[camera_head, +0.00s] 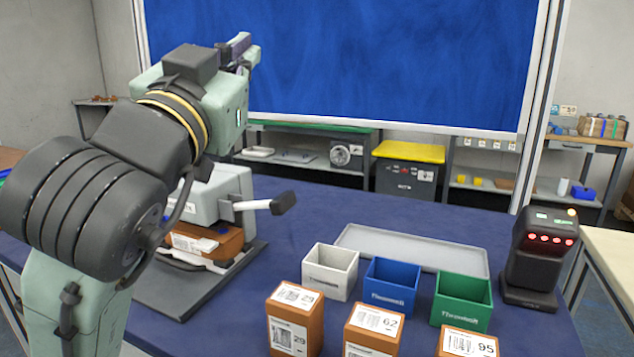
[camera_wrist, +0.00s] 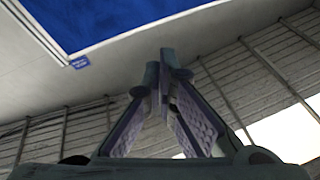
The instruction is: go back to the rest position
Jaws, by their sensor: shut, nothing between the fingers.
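My gripper (camera_head: 237,50) is raised at the upper left in the head view, well above the blue table (camera_head: 300,212) and in front of the blue wall panel. In the wrist view my gripper (camera_wrist: 165,75) has its two fingertips together with nothing between them. The wrist view faces up toward the wall and the ceiling. My arm stands folded at the left of the head view and hides part of the table behind it.
White (camera_head: 330,272), blue (camera_head: 391,287) and green (camera_head: 461,302) bins stand before a grey tray (camera_head: 415,248). Brown labelled boxes (camera_head: 295,322) stand in front. A black scanner (camera_head: 538,260) with red lights is at right. A grey press-like machine (camera_head: 215,193) holds a brown box at left.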

